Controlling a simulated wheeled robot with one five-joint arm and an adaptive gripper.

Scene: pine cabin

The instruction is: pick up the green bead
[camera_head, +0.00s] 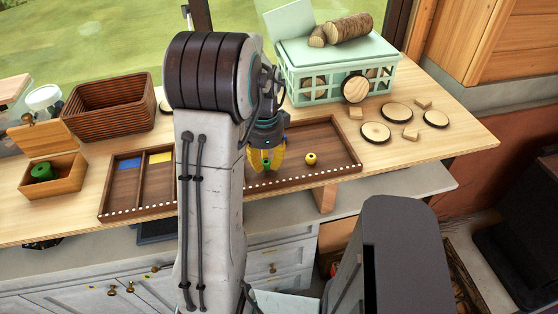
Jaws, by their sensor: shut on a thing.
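My gripper (266,161), with yellow fingers, points down over the right part of the dark wooden tray (345,172). It is shut on the small green bead (267,164), which shows between the fingertips. I cannot tell whether the bead touches the tray floor. A yellow bead (311,158) lies in the tray to the right of the gripper, apart from it. My arm hides the middle of the tray.
The tray's left compartments hold a blue patch (128,164) and a yellow patch (160,158). A wicker basket (108,105) and a wooden box (62,184) with a green spool (42,172) stand left. A mint crate (318,88) stands behind; wood slices (397,112) lie right.

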